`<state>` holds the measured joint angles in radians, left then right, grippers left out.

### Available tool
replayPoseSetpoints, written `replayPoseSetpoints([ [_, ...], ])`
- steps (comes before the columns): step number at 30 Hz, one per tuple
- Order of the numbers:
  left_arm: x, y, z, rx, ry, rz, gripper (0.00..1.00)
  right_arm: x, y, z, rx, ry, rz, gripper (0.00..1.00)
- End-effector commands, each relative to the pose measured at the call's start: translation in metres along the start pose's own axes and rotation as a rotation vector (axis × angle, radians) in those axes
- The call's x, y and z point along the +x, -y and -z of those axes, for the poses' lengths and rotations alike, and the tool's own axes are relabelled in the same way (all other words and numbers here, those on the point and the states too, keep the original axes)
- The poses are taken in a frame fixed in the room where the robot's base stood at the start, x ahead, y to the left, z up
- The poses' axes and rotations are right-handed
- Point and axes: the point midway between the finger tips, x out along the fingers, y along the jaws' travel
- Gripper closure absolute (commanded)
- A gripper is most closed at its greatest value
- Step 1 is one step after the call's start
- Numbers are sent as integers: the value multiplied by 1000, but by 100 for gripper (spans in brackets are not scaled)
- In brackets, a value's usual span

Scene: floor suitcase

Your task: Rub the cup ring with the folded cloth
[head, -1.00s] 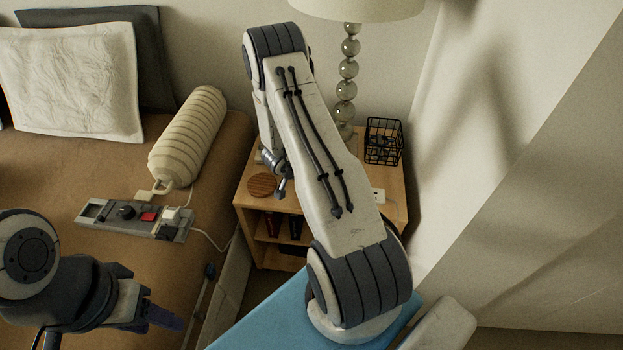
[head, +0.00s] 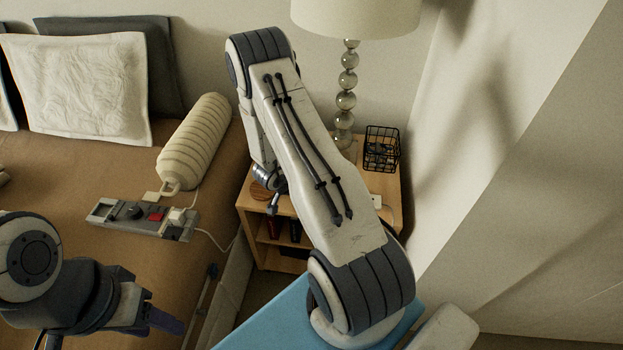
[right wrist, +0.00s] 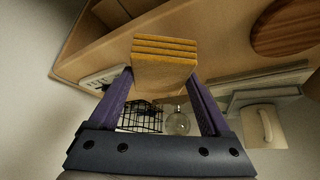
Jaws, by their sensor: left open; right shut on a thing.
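My right gripper (right wrist: 165,82) is shut on the folded cloth (right wrist: 165,72), a thick yellow-orange pad with several layers. The cloth is over the wooden nightstand top (right wrist: 210,45); I cannot tell whether it touches the wood. In the head view my right arm hides the cloth, its gripper and much of the nightstand (head: 392,180). I cannot make out the cup ring in either view. My left gripper (head: 165,319) is open and empty over the bed at the lower left.
A round wooden coaster (right wrist: 287,27) lies on the nightstand. A wire basket (head: 381,148), the lamp (head: 346,100) and a white device (right wrist: 102,80) are near the nightstand's back and side. A control box (head: 140,219) and ribbed bolster (head: 195,142) lie on the bed.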

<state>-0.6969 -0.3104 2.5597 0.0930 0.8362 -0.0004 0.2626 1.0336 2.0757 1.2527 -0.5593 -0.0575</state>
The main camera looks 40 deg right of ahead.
Motion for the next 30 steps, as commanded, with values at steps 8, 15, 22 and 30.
replayPoseSetpoints([
  [8, -30, -2, 2, 0, 1, 0, 50, -23, -3, 19, 6, -1, -4, 63],
  [15, -46, -3, 2, 0, 1, 0, 50, -35, -5, 31, 10, -1, -7, 63],
  [22, -46, -3, 2, 0, 1, 0, 50, -34, -5, 31, 10, -1, -6, 63],
  [30, -46, -3, 2, 0, 1, 0, 50, -34, -5, 30, 10, -1, -6, 63],
])
